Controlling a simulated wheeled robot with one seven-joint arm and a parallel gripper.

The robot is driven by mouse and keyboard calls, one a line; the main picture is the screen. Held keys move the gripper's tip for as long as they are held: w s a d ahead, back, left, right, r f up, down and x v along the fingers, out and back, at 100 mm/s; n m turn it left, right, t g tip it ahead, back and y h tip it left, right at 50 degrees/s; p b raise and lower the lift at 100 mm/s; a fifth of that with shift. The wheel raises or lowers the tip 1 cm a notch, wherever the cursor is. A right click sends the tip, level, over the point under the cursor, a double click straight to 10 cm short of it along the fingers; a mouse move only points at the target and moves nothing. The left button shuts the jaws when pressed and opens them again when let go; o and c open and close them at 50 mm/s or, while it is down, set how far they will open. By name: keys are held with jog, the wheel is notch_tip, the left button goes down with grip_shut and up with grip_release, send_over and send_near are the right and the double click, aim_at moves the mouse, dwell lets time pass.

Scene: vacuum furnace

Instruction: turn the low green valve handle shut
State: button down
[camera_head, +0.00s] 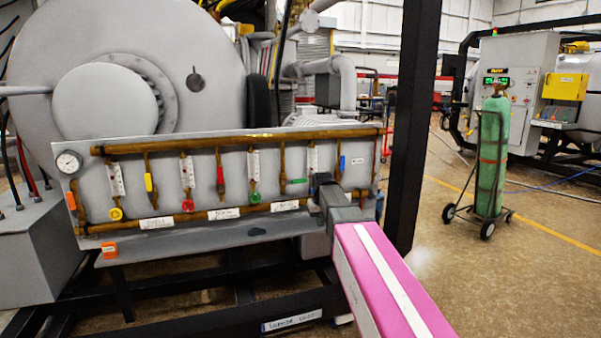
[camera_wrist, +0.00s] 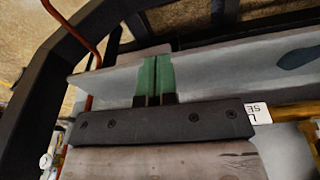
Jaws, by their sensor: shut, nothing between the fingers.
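The low green valve handle (camera_head: 254,197) is a small round knob on the lower part of the pipe panel in the head view, below a white tag. I cannot make out the green knob in the wrist view. My arm hides part of the panel's lower right.
Yellow (camera_head: 116,214) and red (camera_head: 188,205) round knobs line the panel's left half. A lower brass pipe (camera_head: 170,219) and a grey ledge (camera_head: 190,237) run beneath. A black post (camera_head: 411,130) stands right of the panel. A gas cylinder (camera_head: 491,155) stands on a cart farther right.

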jog(key=w+a+r, duration=0.2)
jog(key=w+r, duration=0.2)
jog(key=r, duration=0.4)
jog(key=w+a+r+n+t, duration=0.1)
jog(key=w+a+r, duration=0.2)
jog(key=r, duration=0.6)
jog(key=w+a+r, duration=0.2)
jog(key=w+r, duration=0.2)
jog(key=r, duration=0.4)
send_over(295, 182)
jog(key=d, duration=0.2)
notch_tip(295, 182, down, 9)
jog(key=shift+w+d, duration=0.15)
jog(key=shift+w, duration=0.05)
jog(key=shift+w+d+f+y, duration=0.1)
jog(key=shift+d+f+y, duration=0.35)
jog(key=shift+f+y, duration=0.25)
jog(key=shift+r, duration=0.15)
